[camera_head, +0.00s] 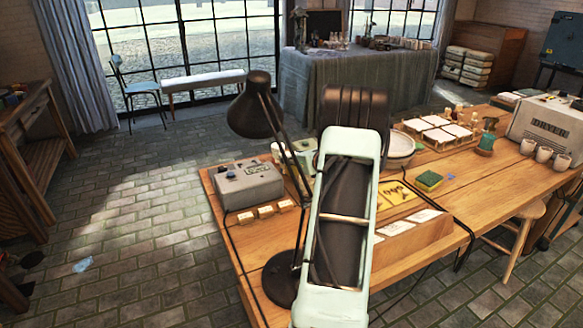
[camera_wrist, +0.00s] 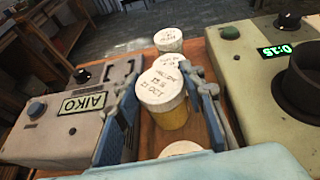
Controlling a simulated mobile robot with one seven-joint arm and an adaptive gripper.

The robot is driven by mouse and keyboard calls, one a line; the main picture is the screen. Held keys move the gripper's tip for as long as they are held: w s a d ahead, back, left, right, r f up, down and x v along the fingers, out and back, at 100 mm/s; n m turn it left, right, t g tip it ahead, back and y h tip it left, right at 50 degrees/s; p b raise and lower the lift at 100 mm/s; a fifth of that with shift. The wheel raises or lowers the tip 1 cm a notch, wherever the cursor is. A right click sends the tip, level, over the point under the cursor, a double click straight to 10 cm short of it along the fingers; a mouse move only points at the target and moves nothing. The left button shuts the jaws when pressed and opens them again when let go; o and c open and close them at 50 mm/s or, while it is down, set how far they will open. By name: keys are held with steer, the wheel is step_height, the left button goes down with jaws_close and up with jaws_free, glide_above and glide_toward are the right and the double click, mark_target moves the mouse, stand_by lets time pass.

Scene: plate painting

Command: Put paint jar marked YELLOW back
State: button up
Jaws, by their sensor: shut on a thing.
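The paint jar marked YELLOW (camera_wrist: 166,117) has a pale lid with handwriting and a yellow body in the wrist view. It stands about upright between the two blue fingers of my gripper (camera_wrist: 164,100), which is shut on it. Its base is hidden, so I cannot tell whether it touches the wood below. Another pale-lidded jar (camera_wrist: 168,39) stands behind it, with one more lid partly hidden between them. In the head view my pale green arm covers the middle of the table, and the gripper and held jar are hidden.
In the wrist view a grey box labelled AIKO (camera_wrist: 70,112) is close on the left and a green device with a lit display (camera_wrist: 265,85) is close on the right. Another pale lid (camera_wrist: 182,149) is at the near edge. A black lamp (camera_head: 250,108) stands beside my arm.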

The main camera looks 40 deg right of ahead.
steer(key=shift+w+a+f, duration=0.1)
steer(key=shift+w+f, duration=0.1)
steer(key=shift+f, duration=1.45)
steer(key=shift+f+b, duration=0.2)
steer(key=shift+b, duration=0.25)
steer(key=o, duration=1.3)
steer(key=shift+o, duration=0.2)
steer(key=shift+r+p, duration=0.25)
steer(key=shift+p, duration=0.1)
steer(key=v, duration=1.2)
steer(key=shift+f, duration=0.1)
